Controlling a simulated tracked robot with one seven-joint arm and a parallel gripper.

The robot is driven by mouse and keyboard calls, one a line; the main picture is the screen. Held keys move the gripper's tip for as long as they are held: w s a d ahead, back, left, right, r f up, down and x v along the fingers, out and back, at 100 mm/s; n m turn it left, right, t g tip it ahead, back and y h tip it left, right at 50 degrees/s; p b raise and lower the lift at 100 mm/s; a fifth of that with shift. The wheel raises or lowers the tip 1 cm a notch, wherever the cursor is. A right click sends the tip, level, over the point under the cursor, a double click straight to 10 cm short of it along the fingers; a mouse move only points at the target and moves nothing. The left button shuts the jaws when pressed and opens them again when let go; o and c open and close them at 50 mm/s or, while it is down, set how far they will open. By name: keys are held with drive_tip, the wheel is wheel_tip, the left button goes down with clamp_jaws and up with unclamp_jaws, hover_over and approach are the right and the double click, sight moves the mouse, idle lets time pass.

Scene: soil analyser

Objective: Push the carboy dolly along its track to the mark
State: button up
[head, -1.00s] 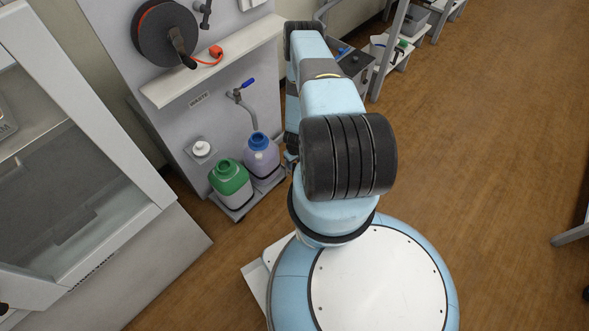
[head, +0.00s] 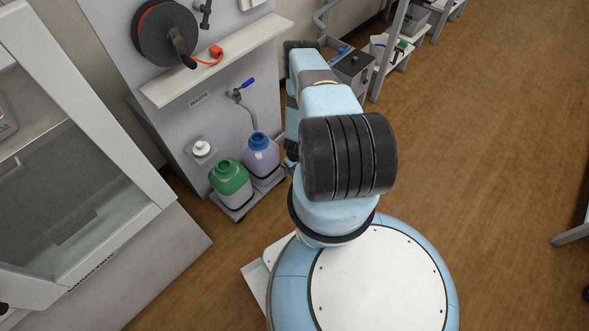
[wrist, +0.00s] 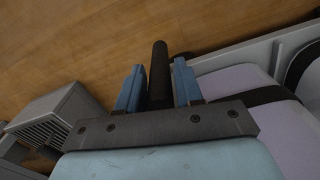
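The dolly (head: 238,214) is a low grey tray on the floor at the waste panel's foot. It carries a white carboy (head: 231,192) with a green top and a lilac carboy (head: 262,165) with a blue top. In the wrist view, the dolly's grey rim (wrist: 240,54) and the lilac carboy (wrist: 235,80) show at the right. My gripper (wrist: 158,85) has its two blue fingers on either side of a dark upright bar (wrist: 160,68). Whether they press on it is unclear. My arm hides the gripper in the head view. I cannot make out the mark.
The waste panel (head: 185,105), with a shelf, hose reel and blue-handled tap, stands behind the dolly. A glass-fronted cabinet (head: 90,215) is at the left. A grey vented box (wrist: 60,112) is left of my gripper. Floor (head: 500,150) is open at the right.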

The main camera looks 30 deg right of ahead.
clamp_jaws()
drive_tip(key=shift+w, duration=0.1)
idle(0.3)
